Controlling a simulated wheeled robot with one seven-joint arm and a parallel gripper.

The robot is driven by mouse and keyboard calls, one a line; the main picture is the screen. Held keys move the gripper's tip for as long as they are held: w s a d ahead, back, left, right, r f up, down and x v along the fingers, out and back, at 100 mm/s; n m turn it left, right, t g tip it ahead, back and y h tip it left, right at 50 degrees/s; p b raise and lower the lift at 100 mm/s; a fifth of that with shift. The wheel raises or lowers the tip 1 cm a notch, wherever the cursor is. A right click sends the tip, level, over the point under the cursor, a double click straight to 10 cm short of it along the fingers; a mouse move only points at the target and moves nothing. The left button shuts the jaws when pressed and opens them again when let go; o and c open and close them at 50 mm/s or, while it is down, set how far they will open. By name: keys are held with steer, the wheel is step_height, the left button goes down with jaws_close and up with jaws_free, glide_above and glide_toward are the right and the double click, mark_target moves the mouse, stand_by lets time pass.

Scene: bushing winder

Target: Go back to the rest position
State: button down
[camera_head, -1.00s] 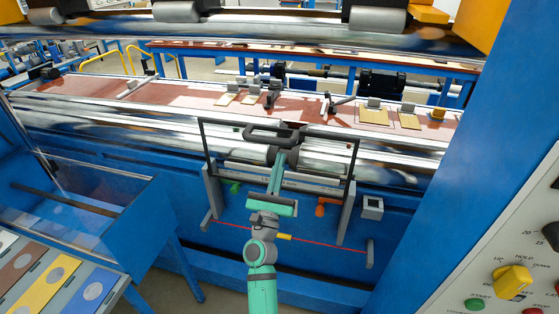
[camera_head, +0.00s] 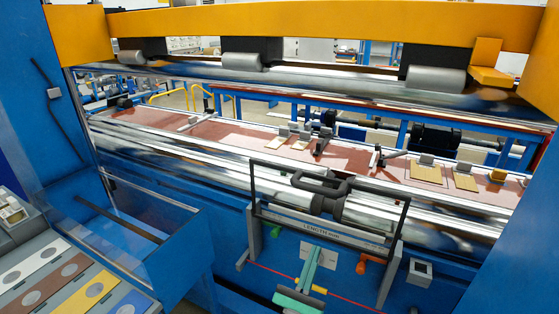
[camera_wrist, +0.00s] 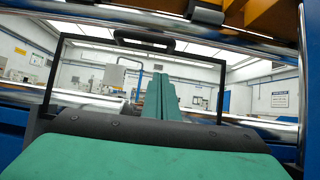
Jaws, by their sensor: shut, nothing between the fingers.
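My gripper (camera_head: 315,250) shows at the bottom of the head view, its green fingers together and holding nothing. The fingers point toward the blue machine front, below the bar marked LENGTH. In the wrist view the shut fingers (camera_wrist: 162,92) stand upright in the middle, with the dark frame behind them. That black rectangular frame (camera_head: 252,178) has a thick dark handle (camera_head: 325,183) at its top and stands apart from the fingertips, as far as I can tell. Most of my arm is out of the head view.
Grey side posts (camera_head: 388,275), an orange knob (camera_head: 362,264) and a red line (camera_head: 345,301) lie close around my gripper. A clear-walled blue box (camera_head: 185,258) stands at left. Shiny rollers (camera_head: 455,214) and a brown table (camera_head: 235,133) lie beyond.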

steer(key=s+a+f+n+y, duration=0.4)
steer(key=s+f+n, duration=0.3)
steer(key=s+n, duration=0.4)
steer(key=s+a+f+n+y, duration=0.4)
steer(key=s+f+n+y, duration=0.15)
steer(key=s+n, duration=0.55)
steer(key=s+a+f+n+g+y, duration=0.1)
steer(key=s+a+n+g, duration=0.1)
steer(key=s+n, duration=0.7)
steer(key=s+a+f+n+g+y, duration=0.1)
steer(key=s+a+n+g, duration=0.2)
steer(key=s+n, duration=0.7)
steer(key=shift+s+a+n+g+y, duration=0.35)
steer(key=shift+s+g, duration=0.15)
steer(key=shift+s, duration=0.5)
